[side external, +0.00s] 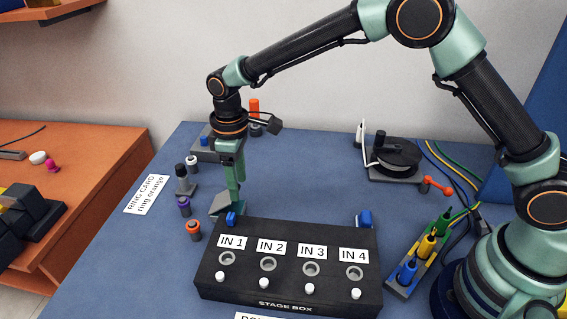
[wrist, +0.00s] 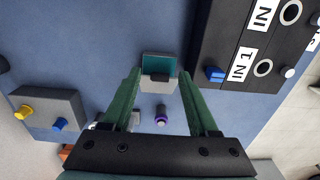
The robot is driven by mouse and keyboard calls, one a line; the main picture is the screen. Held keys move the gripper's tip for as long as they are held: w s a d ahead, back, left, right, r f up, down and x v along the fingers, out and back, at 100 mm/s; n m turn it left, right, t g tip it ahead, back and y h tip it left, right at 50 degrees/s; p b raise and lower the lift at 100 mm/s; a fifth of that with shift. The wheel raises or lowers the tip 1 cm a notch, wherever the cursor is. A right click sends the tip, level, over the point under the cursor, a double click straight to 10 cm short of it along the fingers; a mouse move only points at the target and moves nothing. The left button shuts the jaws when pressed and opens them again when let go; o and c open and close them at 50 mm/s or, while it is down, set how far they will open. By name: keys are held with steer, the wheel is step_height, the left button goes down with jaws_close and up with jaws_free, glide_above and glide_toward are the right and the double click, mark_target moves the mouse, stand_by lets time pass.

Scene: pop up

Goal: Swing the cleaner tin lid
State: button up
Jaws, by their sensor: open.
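A small grey box-like piece with a teal face (wrist: 160,66) sits between my fingertips in the wrist view; it looks like the cleaner tin. It also shows as a grey wedge shape (side external: 221,209) beside the stage box in the side view. I cannot tell which part is the lid or how far it is swung. My gripper (side external: 234,204) points down beside this piece, behind the left end of the stage box. In the wrist view my gripper (wrist: 160,76) is open, with a green finger on each side of the piece. I cannot tell whether either finger touches it.
The black stage box (side external: 288,238) stands close on the right. Ringed pegs, including a purple one (side external: 184,207) and an orange one (side external: 194,230), stand on the left. A black round device (side external: 392,160) and a coloured plug rack (side external: 425,250) are farther right.

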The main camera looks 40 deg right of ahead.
jaws_close()
stand_by(1.4)
